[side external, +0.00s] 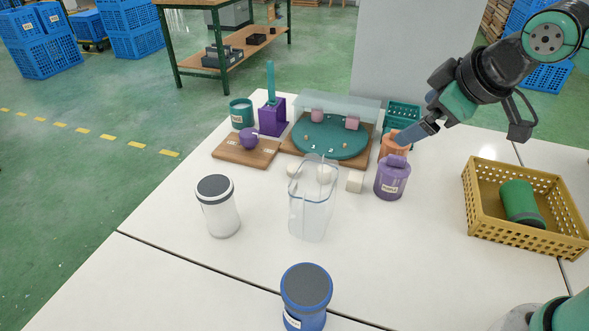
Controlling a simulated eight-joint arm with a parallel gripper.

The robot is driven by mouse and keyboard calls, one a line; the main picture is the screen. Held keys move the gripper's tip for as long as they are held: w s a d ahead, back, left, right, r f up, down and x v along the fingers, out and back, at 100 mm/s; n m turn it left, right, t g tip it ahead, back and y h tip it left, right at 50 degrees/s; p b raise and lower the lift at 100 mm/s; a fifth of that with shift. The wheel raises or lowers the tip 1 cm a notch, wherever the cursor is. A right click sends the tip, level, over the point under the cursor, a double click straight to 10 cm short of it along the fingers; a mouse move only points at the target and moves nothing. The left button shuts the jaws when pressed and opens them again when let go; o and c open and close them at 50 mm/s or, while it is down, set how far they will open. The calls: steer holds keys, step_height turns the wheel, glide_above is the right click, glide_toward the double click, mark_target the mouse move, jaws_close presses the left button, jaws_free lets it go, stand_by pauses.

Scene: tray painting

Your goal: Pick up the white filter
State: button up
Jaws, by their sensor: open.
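The white filter (220,212) is an upright white cylinder with a dark grey top. It stands on the white table at the left, apart from other things. My gripper (412,128) is open, high at the upper right above the orange and purple jars. It is well to the right of the white filter and not touching it. Nothing hides the filter.
A clear pitcher (312,205) stands right of the filter, and a blue canister (306,296) stands in front. A purple jar (392,180), a wooden board (246,151) and a teal round tray (331,137) are behind. A yellow basket (480,211) holds a green canister (520,203).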

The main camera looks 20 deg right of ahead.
steer(key=w+a+n+t, duration=0.1)
steer(key=w+a+n, duration=0.2)
steer(key=n, duration=0.3)
steer(key=n+t+y, duration=0.4)
steer(key=n+t, duration=0.1)
steer(key=n, duration=2.2)
glide_above(215, 191)
steer(key=s, duration=0.4)
step_height(215, 191, down, 2)
steer(key=shift+h, duration=0.4)
steer(key=f, duration=0.6)
steer(key=d+f, duration=0.1)
steer(key=f, duration=0.1)
steer(key=shift+w+f, duration=0.1)
steer(key=shift+f, duration=0.3)
steer(key=shift+w+f, duration=0.15)
steer(key=shift+f, duration=0.1)
steer(key=shift+x, duration=2.65)
steer(key=c, duration=1.2)
steer(key=shift+c, duration=0.5)
